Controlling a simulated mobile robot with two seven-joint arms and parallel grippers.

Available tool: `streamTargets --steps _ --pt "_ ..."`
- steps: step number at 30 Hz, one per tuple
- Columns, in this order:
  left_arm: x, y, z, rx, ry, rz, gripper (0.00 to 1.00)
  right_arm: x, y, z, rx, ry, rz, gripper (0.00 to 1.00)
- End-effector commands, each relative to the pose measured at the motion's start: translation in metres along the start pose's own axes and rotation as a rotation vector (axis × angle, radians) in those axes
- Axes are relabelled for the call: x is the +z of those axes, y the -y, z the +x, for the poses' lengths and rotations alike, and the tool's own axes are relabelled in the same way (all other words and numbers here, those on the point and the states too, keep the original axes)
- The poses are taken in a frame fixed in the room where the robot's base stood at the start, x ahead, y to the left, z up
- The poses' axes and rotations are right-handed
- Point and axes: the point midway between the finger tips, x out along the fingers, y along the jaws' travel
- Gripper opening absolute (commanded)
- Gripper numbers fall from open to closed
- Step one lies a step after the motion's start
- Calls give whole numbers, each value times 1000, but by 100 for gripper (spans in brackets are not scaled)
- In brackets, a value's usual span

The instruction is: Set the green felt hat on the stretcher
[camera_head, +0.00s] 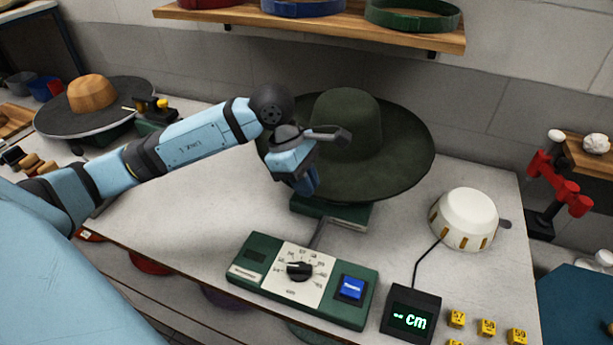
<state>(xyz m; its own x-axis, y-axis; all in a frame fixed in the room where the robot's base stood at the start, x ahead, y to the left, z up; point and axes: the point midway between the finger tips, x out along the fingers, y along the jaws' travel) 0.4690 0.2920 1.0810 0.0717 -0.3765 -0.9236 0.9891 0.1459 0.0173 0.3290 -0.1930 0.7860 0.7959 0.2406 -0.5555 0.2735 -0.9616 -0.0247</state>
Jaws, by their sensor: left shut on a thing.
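The green felt hat (345,125) is in the middle of the head view, crown up, with a wide, slightly tilted brim. It is over a green base (345,213), which seems to be the stretcher's; the brim hides the rest. I cannot tell whether the hat rests on it. My left gripper (304,184) is at the brim's near left edge, shut on the hat's brim. The contact is partly hidden by the gripper itself. A green control box (255,273) with a dial and a blue button stands in front of the base. My right gripper is not in view.
A cream dome (465,217) with a cable stands right of the hat, near a "cm" display (411,314) and yellow numbered cubes (487,327). A shelf (330,25) with coloured bands hangs above. A dark round stand (60,110) with a wooden block is at left.

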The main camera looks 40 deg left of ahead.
Motion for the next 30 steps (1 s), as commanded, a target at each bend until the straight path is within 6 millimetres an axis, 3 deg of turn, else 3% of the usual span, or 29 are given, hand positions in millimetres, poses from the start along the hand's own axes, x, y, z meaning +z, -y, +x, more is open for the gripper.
streamTargets --steps 30 --pt "-33 1 79 1 0 0 0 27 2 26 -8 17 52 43"
